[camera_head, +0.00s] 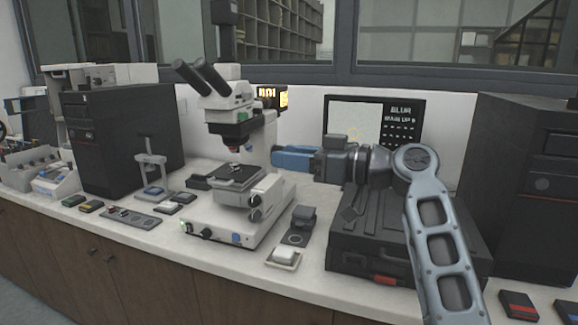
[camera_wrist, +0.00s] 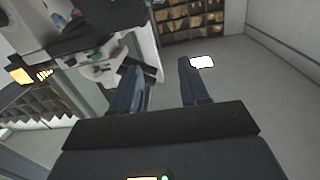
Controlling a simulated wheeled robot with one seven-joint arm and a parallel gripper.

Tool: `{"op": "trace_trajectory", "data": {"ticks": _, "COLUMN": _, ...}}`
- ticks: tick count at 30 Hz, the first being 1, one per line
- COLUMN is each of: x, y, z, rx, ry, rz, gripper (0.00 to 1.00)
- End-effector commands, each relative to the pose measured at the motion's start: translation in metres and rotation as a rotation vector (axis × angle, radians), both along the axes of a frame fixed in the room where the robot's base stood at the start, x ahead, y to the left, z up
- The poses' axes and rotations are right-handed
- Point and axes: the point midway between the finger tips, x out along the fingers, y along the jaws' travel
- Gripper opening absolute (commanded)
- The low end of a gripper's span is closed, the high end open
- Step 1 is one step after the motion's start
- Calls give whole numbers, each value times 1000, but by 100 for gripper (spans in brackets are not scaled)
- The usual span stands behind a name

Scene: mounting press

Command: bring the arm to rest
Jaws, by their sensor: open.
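My gripper (camera_head: 276,157) is at the end of my grey arm, which reaches in from the lower right in the head view. It points left, level, above the bench and just right of the white microscope (camera_head: 245,135). In the wrist view my gripper (camera_wrist: 165,85) shows two blue fingers set apart with nothing between them. The microscope fills the upper left of the wrist view, close to the left finger. From the head view I cannot tell whether the gripper touches the microscope.
A black case (camera_head: 375,240) lies under my arm on the white bench. A black tower (camera_head: 525,190) stands at the right, another (camera_head: 120,135) at the left. A small white dish (camera_head: 283,258) lies near the front edge. A dark display panel (camera_head: 400,125) is behind my arm.

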Motion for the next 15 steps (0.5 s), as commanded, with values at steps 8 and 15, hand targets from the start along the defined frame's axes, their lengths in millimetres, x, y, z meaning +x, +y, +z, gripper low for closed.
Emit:
{"op": "trace_trajectory", "data": {"ticks": 8, "x": -7, "y": -12, "z": -57, "rx": 0, "ry": 78, "rz": -102, "gripper": 45}}
{"op": "trace_trajectory", "data": {"ticks": 15, "x": -28, "y": -32, "z": -134, "rx": -4, "ry": 177, "rz": -251, "gripper": 45}}
